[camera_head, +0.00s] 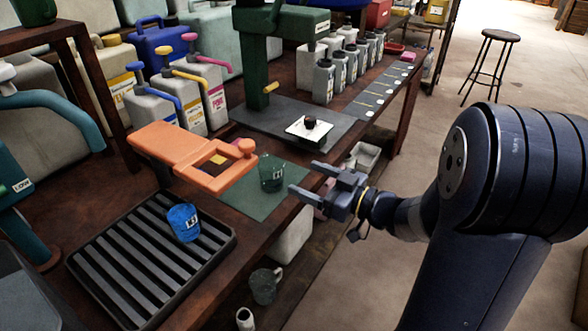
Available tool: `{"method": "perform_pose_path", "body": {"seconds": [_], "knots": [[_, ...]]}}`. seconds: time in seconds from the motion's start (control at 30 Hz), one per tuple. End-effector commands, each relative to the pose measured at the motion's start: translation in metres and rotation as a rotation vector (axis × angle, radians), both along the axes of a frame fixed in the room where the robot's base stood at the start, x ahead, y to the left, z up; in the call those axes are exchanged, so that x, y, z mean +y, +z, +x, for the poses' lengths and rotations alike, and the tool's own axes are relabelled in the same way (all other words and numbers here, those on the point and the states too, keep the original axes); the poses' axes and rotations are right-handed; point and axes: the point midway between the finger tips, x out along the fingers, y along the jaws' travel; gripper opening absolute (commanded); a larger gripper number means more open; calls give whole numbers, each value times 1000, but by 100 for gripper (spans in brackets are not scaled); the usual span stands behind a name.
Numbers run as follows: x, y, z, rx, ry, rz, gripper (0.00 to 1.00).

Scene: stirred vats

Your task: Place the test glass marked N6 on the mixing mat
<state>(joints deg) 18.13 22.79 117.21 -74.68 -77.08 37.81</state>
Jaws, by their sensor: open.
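A dark green, see-through glass (271,173) stands upright on the flat green mat (262,202), near the mat's back edge. It has a faint mark that I cannot read for certain, so I cannot tell whether it is N6. My gripper (306,178) is open and empty, just to the right of this glass, with its fingers pointing left towards it. A blue cup (184,222) with a white mark sits on the black slatted rack (120,262) at the left, leaning a little. Its mark is not clearly legible.
An orange clamp-like device (190,160) stands close behind and left of the mat. A green stand (256,70) with a dark base and white plate (309,130) is behind. Several jugs line the back. A grey mug (265,286) sits on the lower shelf.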

Motion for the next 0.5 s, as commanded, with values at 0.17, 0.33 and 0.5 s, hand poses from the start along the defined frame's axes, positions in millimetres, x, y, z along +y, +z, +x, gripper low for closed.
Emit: {"method": "perform_pose_path", "body": {"seconds": [0.17, 0.33, 0.5], "knots": [[-11, 0, -9, 0, -2, 0, 73], [-12, 0, -11, -1, 1, 1, 73], [-12, 0, -11, -1, 1, 1, 73]]}}
